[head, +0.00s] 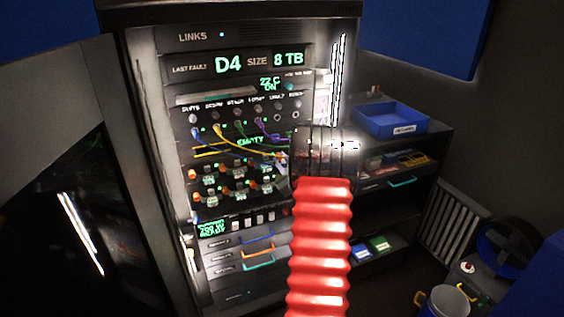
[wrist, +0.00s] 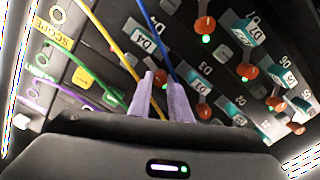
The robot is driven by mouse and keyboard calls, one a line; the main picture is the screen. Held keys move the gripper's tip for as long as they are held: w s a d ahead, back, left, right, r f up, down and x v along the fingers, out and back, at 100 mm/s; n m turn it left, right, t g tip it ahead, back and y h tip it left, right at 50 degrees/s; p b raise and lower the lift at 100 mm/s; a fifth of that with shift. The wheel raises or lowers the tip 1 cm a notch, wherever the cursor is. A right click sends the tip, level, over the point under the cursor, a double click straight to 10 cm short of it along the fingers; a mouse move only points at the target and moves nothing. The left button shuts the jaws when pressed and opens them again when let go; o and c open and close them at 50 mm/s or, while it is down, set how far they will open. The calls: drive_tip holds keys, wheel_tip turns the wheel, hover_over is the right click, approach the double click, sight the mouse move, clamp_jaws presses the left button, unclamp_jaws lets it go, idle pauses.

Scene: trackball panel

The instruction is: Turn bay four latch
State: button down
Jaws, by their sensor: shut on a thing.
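The D4 label (wrist: 145,42) marks bay four in the wrist view. The two pale lavender fingers of my gripper (wrist: 161,82) are just below this label, close together with a narrow gap. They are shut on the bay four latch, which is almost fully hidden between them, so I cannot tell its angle. In the head view my gripper (head: 282,160) is at the right end of the upper bay row, and my red arm sleeve and dark wrist cover part of the panel. The panel screen (head: 228,65) reads last fault D4, size 8 TB.
Neighbouring orange latches (wrist: 245,72) with green lights sit close by. A yellow cable (wrist: 115,40) and a blue cable (wrist: 146,15) run past my fingers. A shelf with a blue bin (head: 390,120) stands right of the cabinet. An open door (head: 140,150) is on the left.

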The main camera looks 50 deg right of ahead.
drive_tip(key=n, duration=0.6)
drive_tip(key=shift+a+f+n, duration=0.1)
drive_tip(key=shift+n, duration=0.2)
drive_tip(key=n, duration=0.5)
drive_tip(key=shift+a+f+n, duration=0.1)
drive_tip(key=shift+f+n, duration=0.05)
drive_tip(key=shift+n, duration=0.15)
drive_tip(key=c, duration=2)
unclamp_jaws()
drive_tip(key=shift+c, duration=0.2)
drive_tip(key=o, duration=0.4)
drive_tip(key=v, duration=1.3)
drive_tip(key=shift+s, duration=0.35)
